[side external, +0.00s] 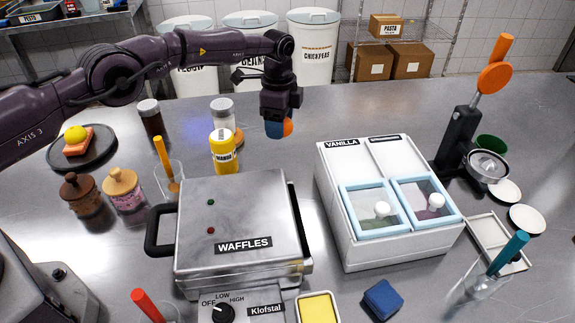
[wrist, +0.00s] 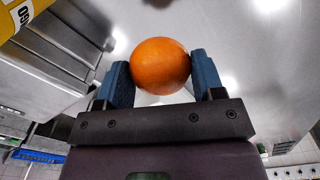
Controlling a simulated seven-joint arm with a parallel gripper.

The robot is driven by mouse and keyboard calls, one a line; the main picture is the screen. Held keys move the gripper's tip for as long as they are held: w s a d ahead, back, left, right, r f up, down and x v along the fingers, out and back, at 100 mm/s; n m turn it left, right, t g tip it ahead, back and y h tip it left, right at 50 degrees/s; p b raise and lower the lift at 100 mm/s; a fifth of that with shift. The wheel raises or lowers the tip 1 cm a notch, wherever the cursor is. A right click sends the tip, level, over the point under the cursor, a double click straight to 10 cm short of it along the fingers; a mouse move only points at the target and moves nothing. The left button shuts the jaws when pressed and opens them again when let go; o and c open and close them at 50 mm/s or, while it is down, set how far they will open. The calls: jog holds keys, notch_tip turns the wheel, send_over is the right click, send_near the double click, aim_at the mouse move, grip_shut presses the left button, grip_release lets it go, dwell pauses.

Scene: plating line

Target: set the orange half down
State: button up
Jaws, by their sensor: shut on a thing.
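My gripper (side external: 279,128) is above the table behind the waffle iron, to the right of the yellow bottle. Its blue fingers are shut on the orange half (side external: 288,126), which mostly hides behind a finger in the side view. In the wrist view the orange half (wrist: 160,66) sits between the two blue fingertips of my gripper (wrist: 160,80), its round peel side facing the camera. Its cut face is not visible. It is held clear of the steel table (side external: 300,150).
A yellow bottle (side external: 223,152) and a white-lidded jar (side external: 222,108) stand left of my gripper. The waffle iron (side external: 235,215) is in front. The white ice cream box (side external: 335,205) is to the right, with a black press (side external: 458,140) beyond it. The table behind the box is clear.

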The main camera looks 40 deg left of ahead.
aim_at(288, 133)
jog(key=d+f+m, duration=0.1)
jog(key=f+m, duration=0.1)
jog(key=f, duration=0.1)
jog(key=shift+w+d+f+m, duration=0.1)
jog(key=shift+d+m, duration=0.3)
jog(key=shift+d+f+m, duration=0.2)
jog(key=shift+f+m, duration=0.15)
jog(key=shift+m, duration=0.05)
jog(key=shift+s+f, duration=0.2)
jog(key=shift+f, duration=1.3)
jog(key=o, duration=0.9)
jog(key=shift+w+r, duration=0.1)
jog(key=shift+r, duration=1.9)
